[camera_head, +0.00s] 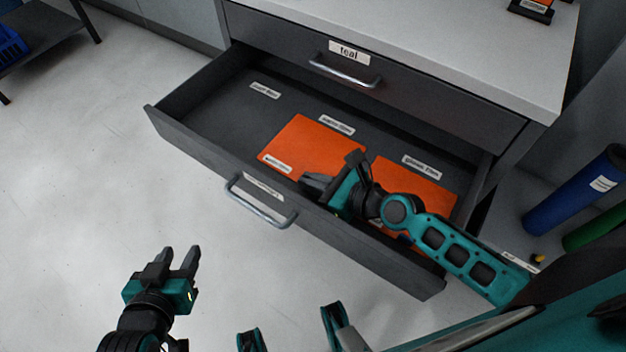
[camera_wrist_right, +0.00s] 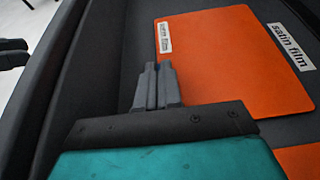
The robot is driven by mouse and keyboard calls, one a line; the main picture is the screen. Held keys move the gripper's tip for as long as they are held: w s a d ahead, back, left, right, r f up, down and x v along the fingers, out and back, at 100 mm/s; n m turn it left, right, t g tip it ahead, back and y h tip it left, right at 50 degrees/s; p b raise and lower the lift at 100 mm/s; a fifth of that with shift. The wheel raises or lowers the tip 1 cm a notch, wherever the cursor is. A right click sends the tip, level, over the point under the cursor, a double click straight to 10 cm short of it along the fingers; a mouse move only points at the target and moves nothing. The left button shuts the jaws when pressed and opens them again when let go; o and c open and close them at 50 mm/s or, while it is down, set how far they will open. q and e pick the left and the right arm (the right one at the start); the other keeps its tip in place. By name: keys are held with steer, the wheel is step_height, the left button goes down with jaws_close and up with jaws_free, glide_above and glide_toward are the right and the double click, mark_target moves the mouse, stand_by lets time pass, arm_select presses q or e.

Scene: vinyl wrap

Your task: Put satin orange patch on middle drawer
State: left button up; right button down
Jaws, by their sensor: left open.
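An open dark grey drawer (camera_head: 205,107) sits below a shut drawer labelled "teal" (camera_head: 349,52). An orange patch (camera_head: 306,138) lies flat in its middle part, by a label reading "satin film" in the right wrist view (camera_wrist_right: 291,46); the patch also shows there (camera_wrist_right: 215,65). A second orange patch (camera_head: 425,190) lies to the right, partly hidden by my right arm. My right gripper (camera_head: 318,184) is over the drawer's front, its fingers together beside the first patch's edge, with nothing visible between them (camera_wrist_right: 157,84). My left gripper (camera_head: 180,261) is open and empty over the floor.
The left part of the drawer is bare, with a label (camera_head: 265,90). A metal handle (camera_head: 258,204) juts from the drawer front. Blue (camera_head: 575,190) and green (camera_head: 597,228) rolls stand at the right.

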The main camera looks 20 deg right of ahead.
steer(key=c, duration=1.3)
jaws_free()
arm_select(q)
steer(key=shift+a+f, duration=0.1)
steer(key=shift+a, duration=0.05)
arm_select(e)
steer(key=shift+o, duration=0.2)
steer(key=v, duration=1.1)
steer(key=shift+s+d, duration=0.2)
steer(key=shift+s+d+r, duration=0.1)
steer(key=shift+r, duration=0.1)
steer(key=shift+r, duration=0.1)
